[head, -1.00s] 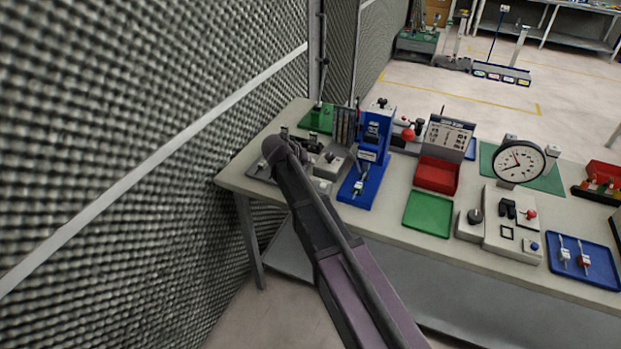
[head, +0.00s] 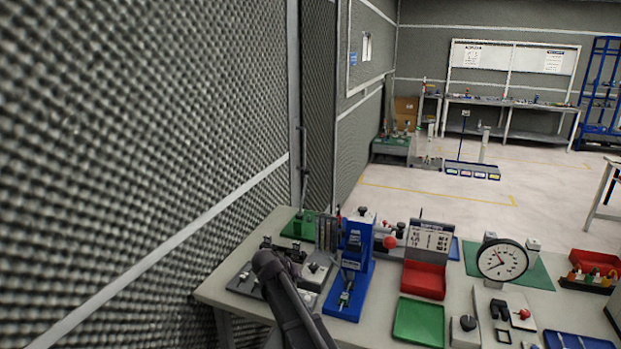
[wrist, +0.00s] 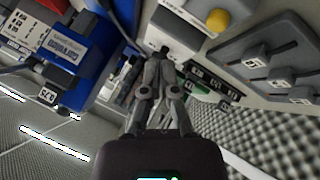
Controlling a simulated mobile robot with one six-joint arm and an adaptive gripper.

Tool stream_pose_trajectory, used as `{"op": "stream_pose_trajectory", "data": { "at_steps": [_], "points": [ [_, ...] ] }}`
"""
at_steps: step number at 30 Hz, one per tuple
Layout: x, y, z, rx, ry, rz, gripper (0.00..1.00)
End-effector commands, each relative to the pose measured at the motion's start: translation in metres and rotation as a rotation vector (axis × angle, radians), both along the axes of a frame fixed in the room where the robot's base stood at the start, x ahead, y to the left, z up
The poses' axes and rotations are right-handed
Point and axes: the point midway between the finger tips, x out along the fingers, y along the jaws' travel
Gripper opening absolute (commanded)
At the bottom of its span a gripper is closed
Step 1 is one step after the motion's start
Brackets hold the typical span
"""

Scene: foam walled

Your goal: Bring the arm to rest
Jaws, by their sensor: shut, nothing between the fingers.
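My arm (head: 285,295) reaches up from the lower edge of the head view, and its dark end lies over the left part of the workbench (head: 238,291). The gripper fingers cannot be made out there. In the wrist view my gripper (wrist: 162,52) is shut, with its fingers together and nothing between them. The blue fixture (head: 353,255) stands on the bench just right of the arm; a blue block with a white label (wrist: 68,58) shows at the left of the wrist view.
A foam wall (head: 130,150) rises close on the left. On the bench are a red bin (head: 424,280), a green tray (head: 419,322), a dial gauge (head: 502,262) and a grey box (head: 315,271). Open floor (head: 420,185) with yellow lines lies beyond.

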Motion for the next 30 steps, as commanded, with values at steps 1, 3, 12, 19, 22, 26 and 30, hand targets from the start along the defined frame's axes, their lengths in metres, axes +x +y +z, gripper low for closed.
{"op": "stream_pose_trajectory", "data": {
  "at_steps": [1,3,12,19,22,26,30],
  "points": [
    [-0.009,-0.014,-0.003,0.008,0.02,-0.011,0.0],
    [-0.021,-0.033,-0.007,0.026,0.056,-0.029,0.0],
    [-0.096,-0.124,-0.032,0.162,0.264,-0.096,0.0],
    [-0.163,-0.175,-0.044,0.304,0.408,-0.119,0.0],
    [-0.192,-0.19,-0.048,0.37,0.461,-0.117,0.0],
    [-0.221,-0.203,-0.05,0.444,0.511,-0.111,0.0],
    [-0.239,-0.21,-0.05,0.494,0.54,-0.101,0.0]
  ]
}}
